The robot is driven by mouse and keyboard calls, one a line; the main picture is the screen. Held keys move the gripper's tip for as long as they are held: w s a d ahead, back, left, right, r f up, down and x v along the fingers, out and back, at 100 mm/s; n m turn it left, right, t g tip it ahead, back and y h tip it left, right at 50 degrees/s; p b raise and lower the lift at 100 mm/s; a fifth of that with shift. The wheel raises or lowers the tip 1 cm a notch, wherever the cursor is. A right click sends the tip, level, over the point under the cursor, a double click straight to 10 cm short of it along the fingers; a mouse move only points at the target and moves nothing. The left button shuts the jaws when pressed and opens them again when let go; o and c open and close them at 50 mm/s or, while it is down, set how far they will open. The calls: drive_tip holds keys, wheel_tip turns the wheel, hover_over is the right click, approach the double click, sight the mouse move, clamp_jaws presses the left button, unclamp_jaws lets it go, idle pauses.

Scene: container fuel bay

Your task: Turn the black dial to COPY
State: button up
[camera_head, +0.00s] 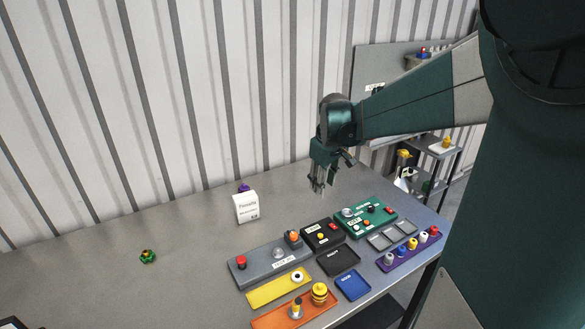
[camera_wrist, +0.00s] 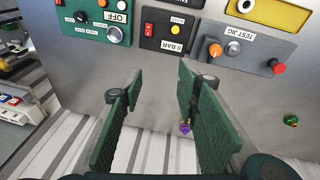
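The green panel (camera_head: 384,220) lies on the bench at the right, and part of it shows at the top left of the wrist view (camera_wrist: 66,24). The small black dial (camera_wrist: 81,16) sits on it; in the head view (camera_head: 370,204) it is tiny. A label reading OFF (camera_wrist: 116,17) is beside a grey knob (camera_wrist: 114,35) on the same panel. I cannot read the word COPY or the dial's setting. My gripper (camera_head: 318,190) points down above the bench, behind and left of the panel. In the wrist view (camera_wrist: 152,85) its fingers are apart with nothing between them.
The black panel marked 0 BAR (camera_wrist: 172,30) and the grey TEST JIG panel (camera_wrist: 240,45) stand beside the green one. A white card (camera_head: 246,206) stands left of my gripper. A purple tray (camera_head: 408,254) with several pegs is at the front. The bench's left part is mostly clear.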

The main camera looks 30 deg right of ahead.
drive_tip(key=w+d+f+g+p, duration=0.15)
drive_tip(key=d+f, duration=0.35)
drive_tip(key=d, duration=0.8)
drive_tip(key=n+g+y+p, duration=0.1)
approach(372, 207)
drive_tip(key=shift+w+f, duration=0.2)
drive_tip(key=shift+w, duration=0.05)
drive_tip(key=shift+s+d+f, duration=0.1)
drive_tip(key=shift+d+f, duration=0.1)
drive_tip(key=shift+f, duration=0.1)
drive_tip(key=shift+f, duration=3.75)
drive_tip(key=c, duration=0.9)
